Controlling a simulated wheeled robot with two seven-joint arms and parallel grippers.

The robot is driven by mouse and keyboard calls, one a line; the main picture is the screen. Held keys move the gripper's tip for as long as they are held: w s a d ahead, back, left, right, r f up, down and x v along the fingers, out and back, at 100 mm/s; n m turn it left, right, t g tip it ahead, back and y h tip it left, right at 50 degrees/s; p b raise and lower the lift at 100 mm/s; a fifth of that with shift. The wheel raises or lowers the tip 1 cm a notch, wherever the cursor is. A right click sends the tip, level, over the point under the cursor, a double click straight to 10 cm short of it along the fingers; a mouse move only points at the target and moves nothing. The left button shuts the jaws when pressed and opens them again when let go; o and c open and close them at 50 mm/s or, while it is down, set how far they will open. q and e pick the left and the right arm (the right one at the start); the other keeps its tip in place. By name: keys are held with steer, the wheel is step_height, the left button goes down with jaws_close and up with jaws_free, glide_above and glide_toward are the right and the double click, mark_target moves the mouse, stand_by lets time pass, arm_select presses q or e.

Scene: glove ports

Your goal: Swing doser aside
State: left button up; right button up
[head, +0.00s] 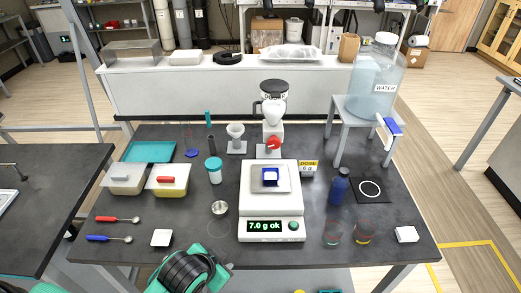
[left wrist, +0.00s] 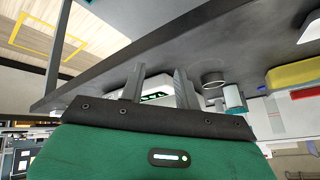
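A white dosing device (head: 272,111) with a dark top and a red knob (head: 274,142) stands upright at the back middle of the dark table, behind the scale; I take it for the doser. The white scale (head: 270,208) reads "7.0 g ok" and carries a small blue-and-white cup (head: 270,177). A yellow "DOSE 6 g" sign (head: 308,166) stands beside it. My left arm, with a black ribbed part, is at the front left edge in the head view. In the left wrist view my left gripper (left wrist: 157,86) has its fingers apart with nothing between them. My right gripper is not in view.
A water jug (head: 376,78) sits on a grey stand at right. Two spoons (head: 118,219) lie at left.

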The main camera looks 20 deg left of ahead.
arm_select(q)
steer(key=w+r+m+t, duration=0.1)
steer(key=w+r, duration=0.1)
steer(key=w, duration=0.1)
steer(key=w+d+r+m+t+h, duration=0.1)
steer(key=w+m, duration=0.1)
steer(key=w, duration=0.2)
steer(key=w+d+r+m+t, duration=0.1)
steer(key=w+r+m, duration=0.1)
steer(key=w, duration=0.1)
steer(key=shift+w+d+r+t+h, duration=0.2)
steer(key=shift+w+r+t+h, duration=0.1)
steer(key=shift+w, duration=0.1)
steer(key=w+r+m+t+h, duration=0.2)
steer(key=w+r+m, duration=0.3)
steer(key=w, duration=0.2)
steer(key=m+t+h, duration=0.2)
steer(key=m+h, duration=0.1)
steer(key=m, duration=0.7)
glide_toward(255, 107)
steer(key=shift+f+p+x, duration=0.15)
steer(key=shift+p+x, duration=1.05)
steer(key=shift+x, duration=1.35)
steer(key=shift+f+p+x, duration=0.15)
steer(key=shift+p+x, duration=1.05)
steer(key=shift+x, duration=1.35)
steer(key=shift+a, duration=0.1)
jaws_close()
